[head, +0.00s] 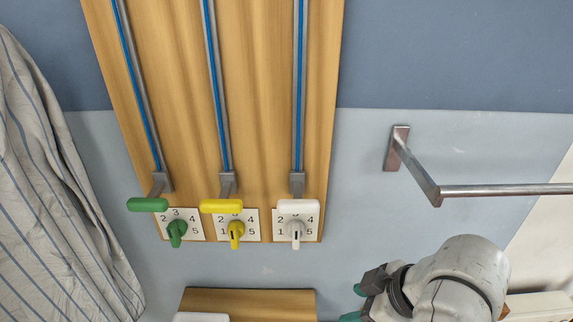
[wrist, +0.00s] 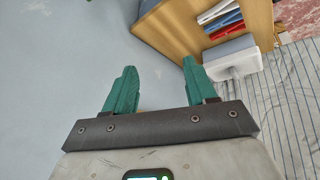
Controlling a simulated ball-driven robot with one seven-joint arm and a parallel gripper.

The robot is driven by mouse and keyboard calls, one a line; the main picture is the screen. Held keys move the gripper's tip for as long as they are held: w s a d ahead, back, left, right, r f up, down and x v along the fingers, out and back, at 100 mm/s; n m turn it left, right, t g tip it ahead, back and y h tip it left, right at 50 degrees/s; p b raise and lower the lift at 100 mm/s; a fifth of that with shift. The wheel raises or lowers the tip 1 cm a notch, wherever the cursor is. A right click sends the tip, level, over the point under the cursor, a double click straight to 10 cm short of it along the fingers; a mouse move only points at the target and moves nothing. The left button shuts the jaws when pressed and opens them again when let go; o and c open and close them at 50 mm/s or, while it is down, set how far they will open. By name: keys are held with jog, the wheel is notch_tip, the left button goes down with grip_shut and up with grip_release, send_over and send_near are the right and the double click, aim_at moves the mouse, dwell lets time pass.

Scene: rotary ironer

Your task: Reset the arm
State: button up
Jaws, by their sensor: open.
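My gripper (head: 352,303) shows at the lower right of the head view, with its teal fingers partly cut off by the bottom edge. In the wrist view my gripper (wrist: 158,82) has its two teal fingers spread wide, with nothing between them. Behind the fingers is a plain blue-grey surface. The gripper is apart from the wooden panel (head: 265,100) and touches nothing that I can see.
The panel carries green (head: 148,204), yellow (head: 221,206) and white (head: 297,206) handles above numbered dials. A metal rail (head: 500,189) juts from the wall at right. Striped cloth (head: 50,200) hangs at left. A wooden shelf (wrist: 165,30) holds red, white and blue items.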

jog(key=s+d+f+m, duration=0.3)
jog(key=s+f+m, duration=0.6)
jog(key=f, duration=0.3)
jog(key=s+d+f+m+g+h, duration=0.3)
jog(key=s+d+f, duration=0.5)
jog(key=s+d, duration=0.4)
jog(key=shift+s+h, duration=0.8)
jog(key=shift+s, duration=0.35)
